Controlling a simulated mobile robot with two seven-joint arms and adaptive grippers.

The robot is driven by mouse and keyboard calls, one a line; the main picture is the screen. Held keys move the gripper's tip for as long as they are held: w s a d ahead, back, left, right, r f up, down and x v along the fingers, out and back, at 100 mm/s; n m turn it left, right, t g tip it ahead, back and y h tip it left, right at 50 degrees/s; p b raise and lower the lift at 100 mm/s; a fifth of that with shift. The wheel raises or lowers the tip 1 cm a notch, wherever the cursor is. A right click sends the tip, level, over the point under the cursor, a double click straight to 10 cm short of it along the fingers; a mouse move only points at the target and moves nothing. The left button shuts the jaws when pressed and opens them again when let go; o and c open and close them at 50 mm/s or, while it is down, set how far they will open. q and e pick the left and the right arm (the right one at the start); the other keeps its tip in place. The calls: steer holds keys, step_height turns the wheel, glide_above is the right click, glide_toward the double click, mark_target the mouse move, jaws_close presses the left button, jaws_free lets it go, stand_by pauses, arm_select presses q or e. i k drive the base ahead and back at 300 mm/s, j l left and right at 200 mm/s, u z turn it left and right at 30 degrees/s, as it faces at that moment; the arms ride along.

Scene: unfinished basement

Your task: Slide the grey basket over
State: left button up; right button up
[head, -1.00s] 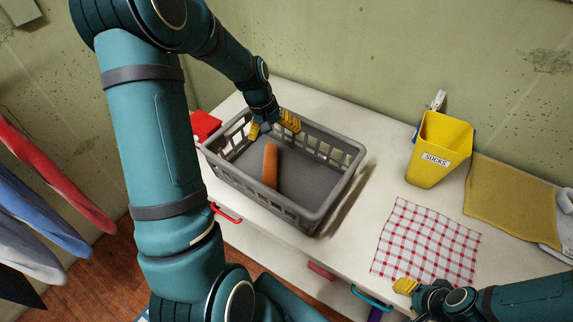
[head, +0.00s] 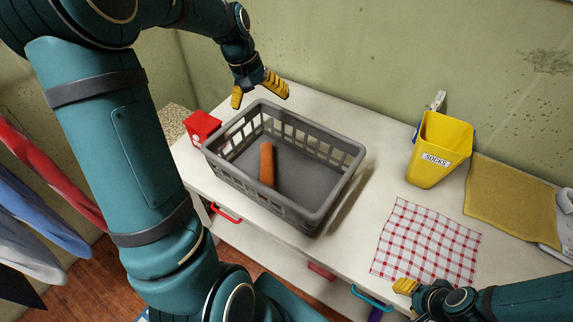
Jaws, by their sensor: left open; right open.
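The grey basket (head: 318,212) stands upright on the white worktop, left of its middle, with slotted walls. An orange cylinder-like object (head: 267,163) is inside it, on its floor. My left gripper (head: 257,97) is open and empty, with yellow fingers, just above and beyond the basket's far left corner, apart from it. My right gripper (head: 404,287) is at the front edge, near the checked cloth; only part of its yellow fingers shows.
A red box (head: 202,128) stands close to the basket's left end. A red-checked cloth (head: 428,243), a yellow bin labelled SOCKS (head: 440,150) and a mustard cloth (head: 511,202) lie to the right. Bare worktop (head: 362,205) lies between basket and checked cloth.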

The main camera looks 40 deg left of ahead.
mark_target(307, 185)
steer(key=k, duration=1)
